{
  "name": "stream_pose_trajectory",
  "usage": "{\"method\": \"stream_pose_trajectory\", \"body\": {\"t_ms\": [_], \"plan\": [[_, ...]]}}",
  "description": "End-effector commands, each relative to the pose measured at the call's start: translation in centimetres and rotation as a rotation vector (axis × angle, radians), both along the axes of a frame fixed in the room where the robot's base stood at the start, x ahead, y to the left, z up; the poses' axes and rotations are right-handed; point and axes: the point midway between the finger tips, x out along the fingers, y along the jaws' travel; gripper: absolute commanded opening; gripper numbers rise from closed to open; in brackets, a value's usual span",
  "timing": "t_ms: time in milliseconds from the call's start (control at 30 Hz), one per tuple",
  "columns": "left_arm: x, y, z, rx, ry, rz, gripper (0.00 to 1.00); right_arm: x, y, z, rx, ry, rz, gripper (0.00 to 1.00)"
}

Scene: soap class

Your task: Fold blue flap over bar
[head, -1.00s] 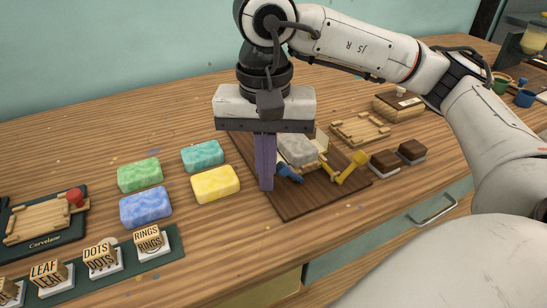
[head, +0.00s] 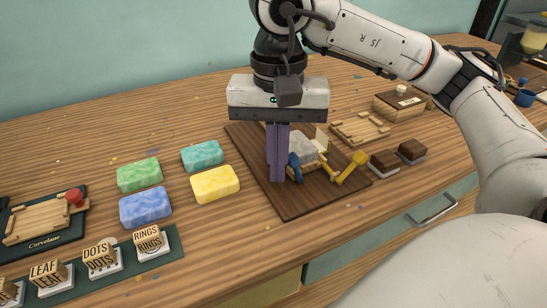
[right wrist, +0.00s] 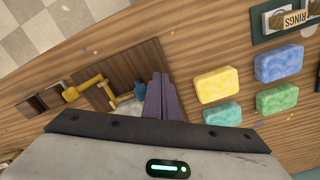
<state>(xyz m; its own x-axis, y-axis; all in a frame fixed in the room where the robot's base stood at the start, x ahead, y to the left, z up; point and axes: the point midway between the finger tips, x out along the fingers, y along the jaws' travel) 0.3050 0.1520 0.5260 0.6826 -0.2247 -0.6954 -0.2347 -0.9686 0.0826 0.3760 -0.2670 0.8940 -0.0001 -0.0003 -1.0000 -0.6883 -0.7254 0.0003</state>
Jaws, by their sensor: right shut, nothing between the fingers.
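The bar (head: 302,147) is a pale grey speckled block in a wooden holder on a dark brown board (head: 290,206). The blue flap (head: 295,165) stands up steeply at the bar's near left side and is not lying over the bar. My right gripper (head: 277,180) points down with its purple fingers shut and empty, just left of the blue flap, touching or nearly touching it. The right wrist view shows the fingers (right wrist: 162,78) beside the blue flap (right wrist: 140,92), with the bar (right wrist: 131,110) partly hidden. My left gripper is not in view.
A yellow piece (head: 351,168) sticks out at the holder's right. Two dark brown bars (head: 384,163) lie right of the board. Yellow (head: 215,185), blue (head: 146,207), green (head: 139,175) and teal (head: 203,156) soaps lie left. An empty wooden rack (head: 360,128) is behind right.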

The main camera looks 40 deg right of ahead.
Motion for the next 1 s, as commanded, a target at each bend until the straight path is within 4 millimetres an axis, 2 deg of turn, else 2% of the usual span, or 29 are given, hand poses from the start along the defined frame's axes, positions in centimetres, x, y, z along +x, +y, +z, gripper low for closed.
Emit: {"method": "stream_pose_trajectory", "body": {"t_ms": [200, 667, 1000], "plan": [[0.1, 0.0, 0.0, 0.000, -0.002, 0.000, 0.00, -0.2, -0.8, 0.2, 0.000, 0.000, -0.002, 0.00], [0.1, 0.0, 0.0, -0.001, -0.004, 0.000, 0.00, -0.2, -1.0, 0.3, 0.000, 0.000, -0.001, 0.00], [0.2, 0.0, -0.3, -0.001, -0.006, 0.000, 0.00, -0.5, -2.2, 0.4, 0.001, 0.001, -0.002, 0.00]]}}
